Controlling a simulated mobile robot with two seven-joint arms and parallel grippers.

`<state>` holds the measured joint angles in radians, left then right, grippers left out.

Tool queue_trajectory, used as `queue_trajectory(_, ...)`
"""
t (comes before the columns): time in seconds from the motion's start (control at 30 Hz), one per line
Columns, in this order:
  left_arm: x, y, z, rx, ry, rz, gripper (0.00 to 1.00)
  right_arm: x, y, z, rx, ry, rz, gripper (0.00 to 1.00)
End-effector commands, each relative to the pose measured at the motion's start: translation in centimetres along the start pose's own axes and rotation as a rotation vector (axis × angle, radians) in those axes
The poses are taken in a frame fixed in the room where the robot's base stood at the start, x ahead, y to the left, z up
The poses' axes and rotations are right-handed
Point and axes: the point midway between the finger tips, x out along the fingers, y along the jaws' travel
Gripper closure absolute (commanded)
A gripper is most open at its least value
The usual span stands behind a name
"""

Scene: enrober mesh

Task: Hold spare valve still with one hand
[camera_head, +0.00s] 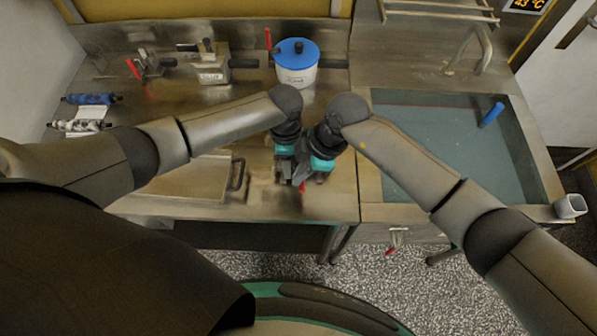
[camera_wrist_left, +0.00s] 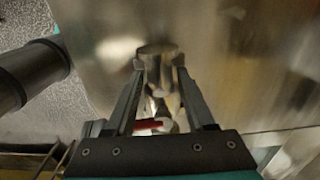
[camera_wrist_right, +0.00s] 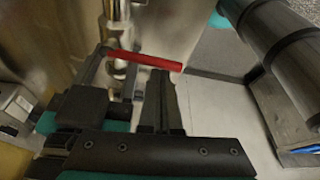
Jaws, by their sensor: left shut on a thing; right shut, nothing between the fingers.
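The spare valve is a shiny metal fitting with a red lever. In the left wrist view its metal body (camera_wrist_left: 158,52) is between the fingertips. My left gripper (camera_wrist_left: 159,62) is shut on it. In the right wrist view the valve body (camera_wrist_right: 117,45) and its red lever (camera_wrist_right: 146,61) show clearly. In the head view only the lever's red end (camera_head: 302,187) shows; the grippers hide the rest. My right gripper (camera_wrist_right: 162,78) is shut and empty, its tips close by the lever; I cannot tell if they touch. In the head view both grippers are side by side over the counter's front.
A white pot (camera_head: 297,76) with a blue lid stands at the back, beside a metal box (camera_head: 211,68). A flat tray (camera_head: 190,183) with a handle lies left of the grippers. A sink (camera_head: 545,187) is at right. Another red-handled valve (camera_head: 396,240) is below the counter's front.

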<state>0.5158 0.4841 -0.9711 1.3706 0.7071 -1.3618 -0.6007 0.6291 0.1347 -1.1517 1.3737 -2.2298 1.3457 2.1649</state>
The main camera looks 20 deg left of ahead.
Motion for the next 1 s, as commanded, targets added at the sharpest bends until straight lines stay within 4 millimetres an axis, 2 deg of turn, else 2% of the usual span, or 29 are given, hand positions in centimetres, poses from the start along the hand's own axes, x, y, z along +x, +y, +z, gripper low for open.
queue_trajectory(0.47, 0.0, 0.0, 0.0, 0.001, -0.001, 0.0, 1.0, -0.4, -0.1, 1.5, -0.165, -0.008, -0.064, 1.0)
queue_trajectory(1.0, 0.0, 0.0, 0.1, 0.001, -0.001, 0.0, 1.0, -1.6, 0.8, 4.4, -0.631, -0.009, -0.238, 1.0)
